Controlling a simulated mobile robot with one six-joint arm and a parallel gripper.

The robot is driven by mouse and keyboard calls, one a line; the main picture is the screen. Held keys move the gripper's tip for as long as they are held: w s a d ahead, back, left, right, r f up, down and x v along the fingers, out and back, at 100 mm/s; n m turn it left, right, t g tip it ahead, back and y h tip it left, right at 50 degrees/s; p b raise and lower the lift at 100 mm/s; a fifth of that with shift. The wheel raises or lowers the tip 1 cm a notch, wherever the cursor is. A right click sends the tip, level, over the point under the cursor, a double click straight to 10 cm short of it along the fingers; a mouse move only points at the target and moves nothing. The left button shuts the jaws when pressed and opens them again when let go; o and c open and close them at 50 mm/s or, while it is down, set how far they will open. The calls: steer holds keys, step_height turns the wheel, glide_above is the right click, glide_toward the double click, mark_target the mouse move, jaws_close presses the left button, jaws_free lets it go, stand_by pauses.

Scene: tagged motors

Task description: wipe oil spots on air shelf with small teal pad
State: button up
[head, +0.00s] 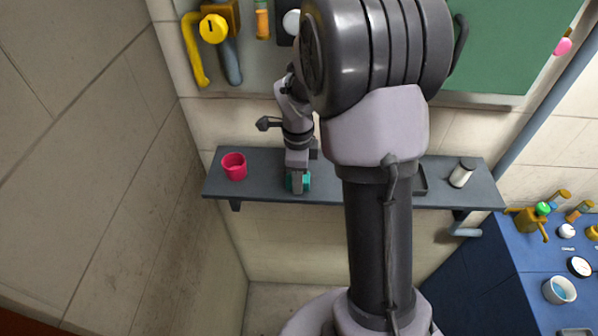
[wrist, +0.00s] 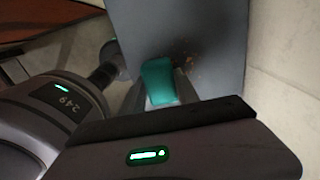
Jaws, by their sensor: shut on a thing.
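The small teal pad (wrist: 158,82) is between the fingers of my gripper (wrist: 163,92), which is shut on it. In the head view the pad (head: 305,182) shows at the end of my gripper (head: 297,184), at the grey shelf (head: 262,183), left of its middle. In the wrist view the pad lies over the shelf surface (wrist: 185,22); I cannot tell if it touches. Dark brown oil spots (wrist: 193,63) show on the shelf just beyond and right of the pad. My arm hides the middle of the shelf in the head view.
A red cup (head: 234,166) stands on the shelf left of my gripper. A white-sided can (head: 462,173) and a dark tray (head: 420,179) are on its right part. A wall stands close on the left. A blue bench (head: 500,265) with several items is at the right.

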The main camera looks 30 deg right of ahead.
steer(key=shift+s+a, duration=0.3)
steer(key=shift+s, duration=0.05)
steer(key=shift+w+a, duration=0.45)
steer(key=shift+w, duration=0.2)
steer(key=shift+w+d, duration=0.65)
steer(key=shift+w, duration=0.25)
steer(key=shift+w+d, duration=0.6)
steer(key=shift+w, duration=0.35)
steer(key=shift+w+d, duration=0.65)
steer(key=shift+w, duration=0.25)
steer(key=s+a+b, duration=0.1)
steer(key=s+b, duration=0.1)
steer(key=s+a+b, duration=0.1)
steer(key=s, duration=0.1)
steer(key=shift+a+f, duration=0.3)
steer(key=shift+f, duration=0.05)
steer(key=shift+s+a+r+b, duration=0.15)
steer(key=shift+s+a+b, duration=0.5)
steer(key=shift+s, duration=0.4)
steer(key=shift+r, duration=0.1)
step_height(320, 180, up, 6)
steer(key=p, duration=0.4)
steer(key=shift+w, duration=0.15)
steer(key=shift+r, duration=0.15)
